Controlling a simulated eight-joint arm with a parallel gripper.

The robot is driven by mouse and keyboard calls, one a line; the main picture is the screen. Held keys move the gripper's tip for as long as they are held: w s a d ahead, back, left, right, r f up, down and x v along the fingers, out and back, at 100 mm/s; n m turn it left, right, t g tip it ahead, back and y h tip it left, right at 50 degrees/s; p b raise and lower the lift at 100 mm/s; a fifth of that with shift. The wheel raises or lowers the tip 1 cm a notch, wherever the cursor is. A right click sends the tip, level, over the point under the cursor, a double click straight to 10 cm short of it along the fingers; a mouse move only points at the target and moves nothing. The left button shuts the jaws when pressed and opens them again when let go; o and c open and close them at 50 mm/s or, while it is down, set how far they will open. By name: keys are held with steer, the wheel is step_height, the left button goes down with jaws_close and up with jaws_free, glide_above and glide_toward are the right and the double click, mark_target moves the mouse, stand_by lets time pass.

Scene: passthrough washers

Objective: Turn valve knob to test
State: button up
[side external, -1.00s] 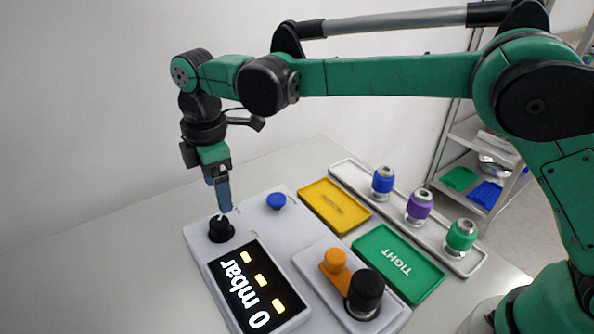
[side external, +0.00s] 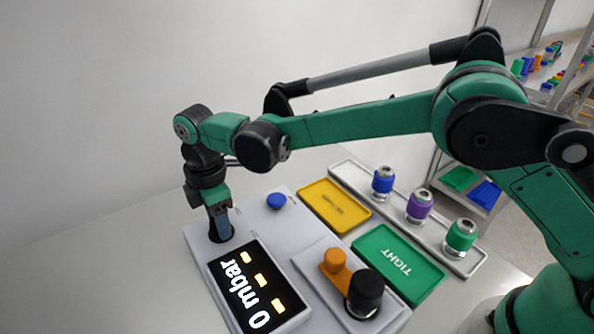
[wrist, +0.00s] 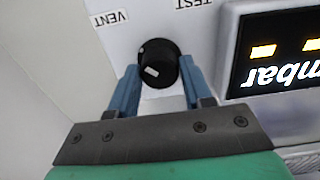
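The black valve knob (wrist: 160,52) shows in the wrist view, with a white mark on its lower-left part. A VENT label (wrist: 109,18) is at its upper left and a TEST label (wrist: 193,3) at its upper right. My gripper (wrist: 158,68) has one blue finger on each side of the knob, very close to it. I cannot tell whether the fingers press on it. In the side view my gripper (side external: 221,232) points down at the knob, which is mostly hidden. The display (side external: 255,287) reads 0 mbar with several yellow bars.
A blue button (side external: 276,201) is behind the display. Yellow (side external: 334,207) and green TIGHT (side external: 397,264) trays lie beyond, then a white tray (side external: 345,169) with blue, purple and green-banded parts.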

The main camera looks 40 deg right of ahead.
jaws_close()
steer(key=shift+m, duration=0.3)
steer(key=m, duration=0.3)
steer(key=shift+m, duration=0.3)
steer(key=m, duration=0.4)
steer(key=shift+m, duration=0.3)
steer(key=m, duration=0.4)
steer(key=shift+m, duration=2.5)
steer(key=o, duration=0.6)
jaws_free()
